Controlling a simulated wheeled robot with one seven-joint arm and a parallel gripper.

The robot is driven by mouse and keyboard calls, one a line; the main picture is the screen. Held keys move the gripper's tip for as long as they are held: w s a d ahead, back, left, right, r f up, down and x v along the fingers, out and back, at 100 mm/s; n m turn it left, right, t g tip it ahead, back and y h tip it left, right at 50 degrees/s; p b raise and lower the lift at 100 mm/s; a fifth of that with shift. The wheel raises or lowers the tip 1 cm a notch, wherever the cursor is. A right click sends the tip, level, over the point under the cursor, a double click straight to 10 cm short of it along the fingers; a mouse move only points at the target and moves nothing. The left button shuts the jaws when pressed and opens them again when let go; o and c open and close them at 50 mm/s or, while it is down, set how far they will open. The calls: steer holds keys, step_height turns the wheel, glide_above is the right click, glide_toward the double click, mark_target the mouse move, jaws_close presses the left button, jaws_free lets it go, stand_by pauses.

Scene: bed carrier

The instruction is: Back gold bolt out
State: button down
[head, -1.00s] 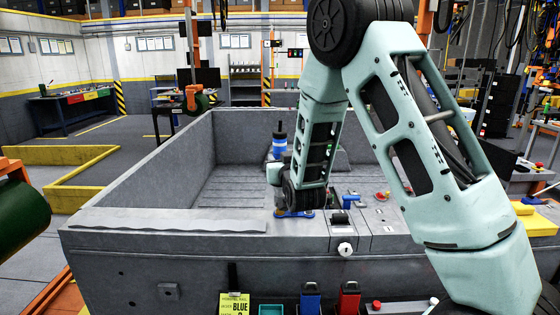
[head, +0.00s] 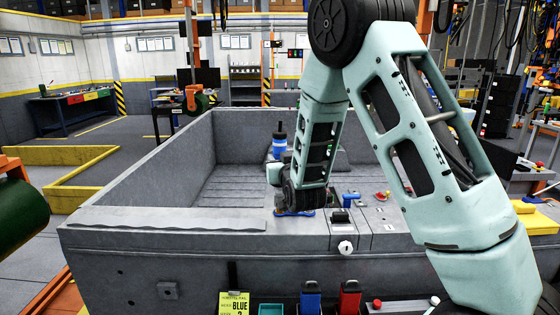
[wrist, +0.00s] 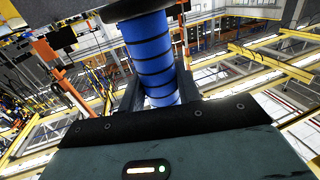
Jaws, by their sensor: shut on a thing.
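My gripper (wrist: 158,92) is shut on a blue cylindrical tool handle with black rings (wrist: 150,50) in the wrist view. A dark disc-like part sits at the handle's upper end there. In the head view my arm reaches down to the near side of a grey tray-like carrier (head: 165,218), and my fingertips are hidden behind the wrist. A blue, black-topped upright piece (head: 279,140) shows just behind the wrist; I cannot tell if it is the held tool. A flat blue piece (head: 294,213) shows below the wrist. No gold bolt is visible in either view.
A blue handle-like part (head: 350,197) and small red and yellow parts (head: 382,195) are on the carrier's deck right of the wrist. Blue (head: 310,297) and red (head: 349,297) bins stand at the front beside a yellow sign (head: 234,303). The carrier's left floor is clear.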

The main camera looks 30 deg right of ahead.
mark_target(280, 131)
steer(key=shift+f+b, duration=0.8)
steer(key=shift+b, duration=0.35)
stand_by(0.7)
steer(key=shift+r+b, duration=0.5)
steer(key=shift+r, duration=0.8)
stand_by(1.9)
steer(key=shift+r, duration=0.1)
stand_by(0.6)
steer(key=shift+r+p, duration=1.85)
steer(key=shift+r, duration=1.65)
